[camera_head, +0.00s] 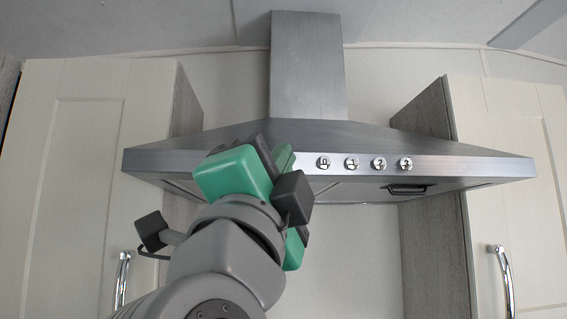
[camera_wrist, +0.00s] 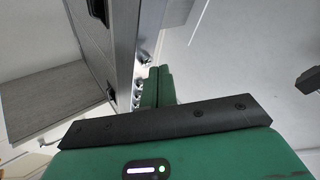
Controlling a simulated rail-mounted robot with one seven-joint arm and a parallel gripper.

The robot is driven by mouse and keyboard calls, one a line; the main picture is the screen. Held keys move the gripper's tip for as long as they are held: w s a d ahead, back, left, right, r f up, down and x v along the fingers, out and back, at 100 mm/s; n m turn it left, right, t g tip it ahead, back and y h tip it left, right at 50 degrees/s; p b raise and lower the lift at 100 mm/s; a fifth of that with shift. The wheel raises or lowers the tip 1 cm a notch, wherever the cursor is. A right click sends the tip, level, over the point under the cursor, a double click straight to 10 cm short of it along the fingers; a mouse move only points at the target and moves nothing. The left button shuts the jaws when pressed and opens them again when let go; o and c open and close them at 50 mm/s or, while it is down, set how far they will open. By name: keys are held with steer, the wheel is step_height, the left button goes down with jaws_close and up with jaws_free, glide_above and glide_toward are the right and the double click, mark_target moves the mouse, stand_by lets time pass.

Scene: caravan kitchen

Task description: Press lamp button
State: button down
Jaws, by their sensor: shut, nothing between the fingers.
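The steel range hood (camera_head: 462,165) carries a row of several round silver buttons on its front edge. The leftmost visible button (camera_head: 323,162) is just right of my gripper (camera_head: 284,157). The icons are too small for me to tell surely which one marks the lamp. My gripper is up at the hood's front edge, and its body hides the edge to the left of the buttons. In the wrist view my green fingers (camera_wrist: 158,74) are shut and empty, close beside the button row (camera_wrist: 138,92). I cannot tell whether the fingertips touch a button.
Cream cabinets stand left (camera_head: 70,170) and right (camera_head: 515,170) of the hood, with chrome handles (camera_head: 505,275) low on their doors. The hood's chimney (camera_head: 308,70) rises to the ceiling. The space in front of the hood's right half is clear.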

steer(key=shift+w, duration=0.35)
steer(key=shift+s, duration=0.45)
steer(key=shift+s, duration=0.1)
steer(key=s, duration=0.2)
steer(key=s+b, duration=0.1)
steer(key=s, duration=0.1)
steer(key=s+b, duration=0.1)
steer(key=shift+s+d, duration=0.3)
steer(key=shift+s, duration=0.1)
